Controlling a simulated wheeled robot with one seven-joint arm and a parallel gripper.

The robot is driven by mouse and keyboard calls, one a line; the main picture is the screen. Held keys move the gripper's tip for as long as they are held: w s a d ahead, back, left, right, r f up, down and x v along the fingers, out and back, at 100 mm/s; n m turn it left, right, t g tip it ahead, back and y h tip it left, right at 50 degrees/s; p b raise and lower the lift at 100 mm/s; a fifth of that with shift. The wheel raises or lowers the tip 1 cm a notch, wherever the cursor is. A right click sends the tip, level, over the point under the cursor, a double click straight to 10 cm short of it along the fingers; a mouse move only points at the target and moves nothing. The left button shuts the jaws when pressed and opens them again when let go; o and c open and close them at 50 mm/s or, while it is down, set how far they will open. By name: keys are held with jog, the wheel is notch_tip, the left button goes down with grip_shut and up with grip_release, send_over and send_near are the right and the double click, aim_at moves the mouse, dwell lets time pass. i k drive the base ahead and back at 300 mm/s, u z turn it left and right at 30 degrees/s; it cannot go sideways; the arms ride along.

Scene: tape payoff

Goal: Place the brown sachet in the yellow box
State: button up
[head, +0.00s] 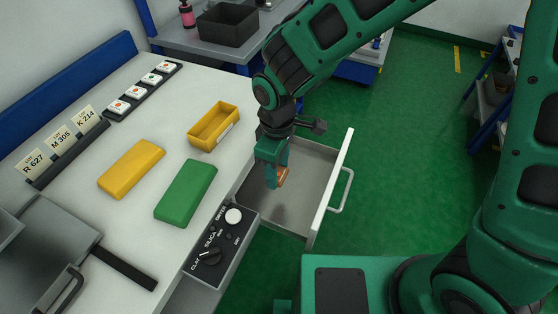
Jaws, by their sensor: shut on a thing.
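My gripper (278,179) points down over the open drawer (306,198) at the table's right side. It is shut on a small brown sachet (283,177), which shows partly between the fingers. I cannot tell how far above the drawer floor the sachet is. The yellow box (213,128) is an open tray on the table top, left of my gripper and beyond the drawer. It has a pale label on its near side, and what shows of its inside looks empty.
A yellow pad (131,168) and a green pad (186,193) lie on the table. A control panel (222,246) with a knob and a white button sits at the near edge. Label cards (61,142) and a strip of white buttons (143,92) stand at the left and back.

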aim_at(215, 126)
jog(key=u, duration=0.05)
jog(key=k, duration=0.9)
jog(key=z, duration=0.1)
